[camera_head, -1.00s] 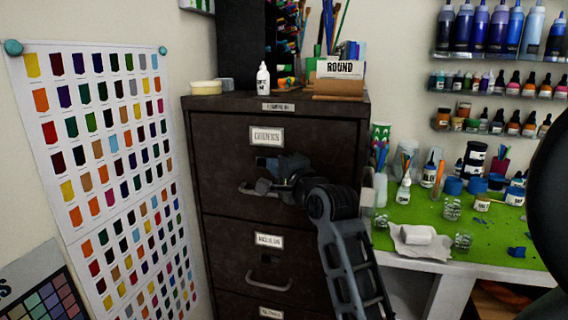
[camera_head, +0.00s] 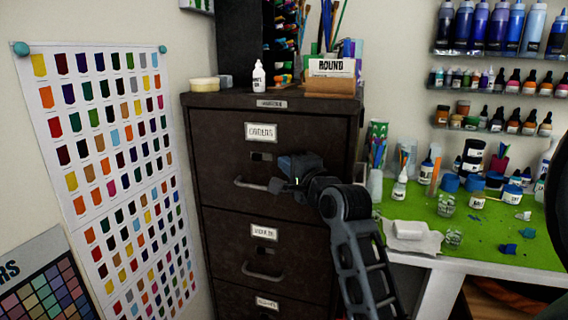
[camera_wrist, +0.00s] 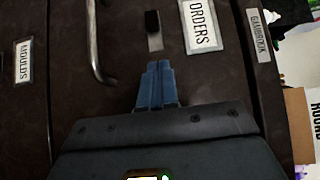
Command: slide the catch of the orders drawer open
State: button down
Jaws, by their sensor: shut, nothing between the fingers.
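The orders drawer (camera_head: 225,150) is the top drawer of a dark brown cabinet and looks shut. Its white ORDERS label (camera_head: 261,132) also shows in the wrist view (camera_wrist: 201,22). The catch (camera_head: 262,156) sits between the label and the drawer's bar handle (camera_head: 256,184). My gripper (camera_wrist: 158,64) is shut and empty. Its blue fingertips are just below the plate in that view, apart from the knob. In the head view my gripper (camera_head: 284,166) is right of the catch.
A second drawer with a MOULDS label (camera_head: 264,233) and a handle (camera_head: 262,276) is below. A small white bottle (camera_head: 258,76) and a ROUND box (camera_head: 331,80) stand on the cabinet. A green-topped table (camera_head: 480,235) with jars is at right.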

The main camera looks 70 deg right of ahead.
jog(key=b+v, duration=0.1)
jog(key=v, duration=0.7)
jog(key=shift+s, duration=0.3)
jog(key=shift+a, duration=0.15)
jog(key=s+a+f+n+t+y, duration=0.1)
jog(key=a+f+n+y, duration=0.2)
jog(key=a+f+n, duration=0.55)
jog(key=s+a+f+n+y, duration=0.15)
jog(key=a+f+n, duration=0.35)
jog(key=a, duration=0.6)
jog(key=s+a+f+n+y, duration=0.3)
jog(key=s+a+n+y, duration=0.4)
jog(key=s+a+n, duration=0.5)
jog(key=shift+s+a+f+n, duration=0.2)
jog(key=shift+s+a+n, duration=0.15)
jog(key=shift+s+a, duration=0.9)
